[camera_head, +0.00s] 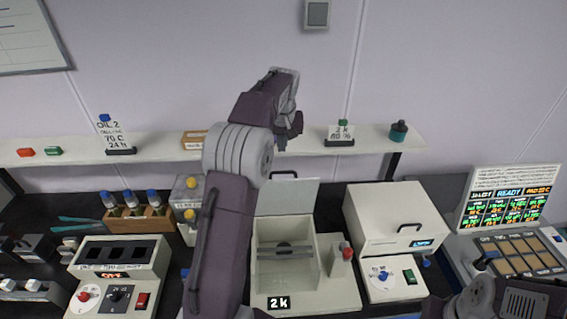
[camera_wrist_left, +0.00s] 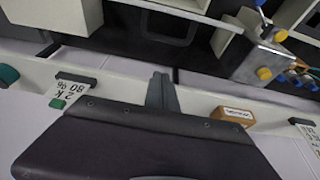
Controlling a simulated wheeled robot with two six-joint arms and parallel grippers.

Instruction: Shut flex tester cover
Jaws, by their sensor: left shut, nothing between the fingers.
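The flex tester (camera_head: 335,290) is the pale box marked "2k" in the middle of the bench. Its cover (camera_head: 300,197) stands raised at the back, with a dark handle on its top edge, and the inside chamber shows open. In the left wrist view the handle (camera_wrist_left: 165,38) shows beyond the fingers, near the top. My left gripper (camera_head: 291,132) is above and behind the raised cover, by the wall shelf. Its fingers, also in the left wrist view (camera_wrist_left: 162,85), are shut and empty, apart from the handle. My left forearm hides the tester's left side.
A wall shelf (camera_head: 380,137) runs behind, close to my left gripper, with a "2k 80%" card (camera_head: 340,133) on it. A closed white box (camera_head: 395,215) stands right of the tester. A bottle rack (camera_head: 150,218) stands left. My right arm shows at the lower right.

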